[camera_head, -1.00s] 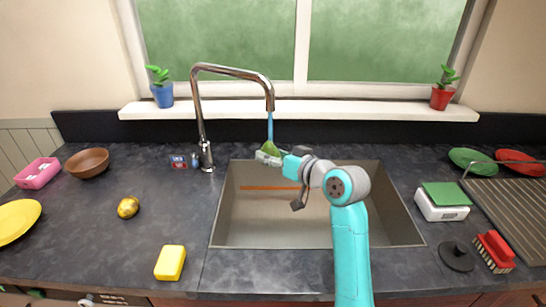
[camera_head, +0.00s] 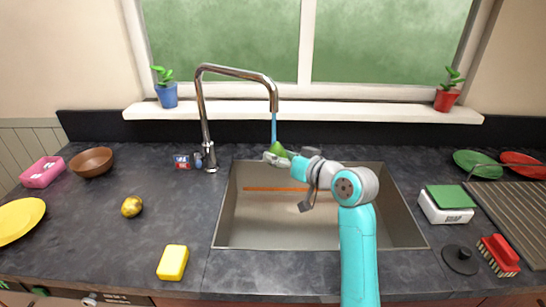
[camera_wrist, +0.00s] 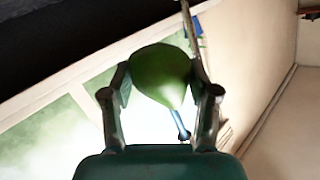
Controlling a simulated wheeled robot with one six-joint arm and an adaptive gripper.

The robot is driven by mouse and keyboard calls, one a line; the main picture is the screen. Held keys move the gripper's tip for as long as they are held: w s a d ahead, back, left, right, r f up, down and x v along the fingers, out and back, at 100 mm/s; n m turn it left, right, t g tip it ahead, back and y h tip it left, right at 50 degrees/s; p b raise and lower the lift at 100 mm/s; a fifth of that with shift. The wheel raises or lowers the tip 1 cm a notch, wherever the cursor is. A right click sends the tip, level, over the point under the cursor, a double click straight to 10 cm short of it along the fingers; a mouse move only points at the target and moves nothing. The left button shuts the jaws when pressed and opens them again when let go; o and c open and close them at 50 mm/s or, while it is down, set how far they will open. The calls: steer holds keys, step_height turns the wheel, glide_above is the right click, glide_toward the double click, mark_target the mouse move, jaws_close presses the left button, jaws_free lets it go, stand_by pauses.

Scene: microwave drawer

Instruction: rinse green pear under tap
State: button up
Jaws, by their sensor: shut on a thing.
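The green pear (camera_head: 279,149) is held in my gripper (camera_head: 272,158), over the back part of the sink (camera_head: 330,232). In the wrist view the pear (camera_wrist: 162,75) sits between the two fingers of my gripper (camera_wrist: 160,92), which are shut on it from both sides. The chrome tap (camera_head: 202,110) arches over the sink from the left. A blue stream of water (camera_head: 274,127) falls from its spout and meets the pear from above. My arm partly covers the sink.
An orange strip (camera_head: 275,190) crosses the sink. Left are a yellow sponge (camera_head: 172,262), a yellow fruit (camera_head: 132,207) and a brown bowl (camera_head: 91,162). Right are a scale (camera_head: 446,204), a red brush (camera_head: 498,254) and a dark round lid (camera_head: 460,257). The front left counter has free room.

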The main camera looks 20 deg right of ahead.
steer(key=shift+a, duration=0.15)
steer(key=shift+w+a, duration=0.1)
steer(key=shift+a, duration=0.3)
steer(key=shift+d, duration=0.2)
steer(key=shift+d, duration=0.4)
steer(key=shift+s+a, duration=0.25)
steer(key=shift+s, duration=1.1)
steer(key=shift+s+a, duration=0.3)
steer(key=shift+s, duration=1.05)
steer(key=shift+s+a, duration=0.25)
steer(key=shift+s, duration=1.1)
steer(key=shift+s+a+r, duration=0.2)
steer(key=shift+s+r, duration=0.45)
steer(key=shift+s, duration=0.15)
steer(key=shift+s+a+r, duration=0.15)
steer(key=shift+s+r, duration=0.55)
steer(key=shift+s, duration=0.1)
steer(key=shift+s+a+r, duration=0.2)
steer(key=shift+s+r, duration=0.45)
steer(key=shift+s, duration=0.15)
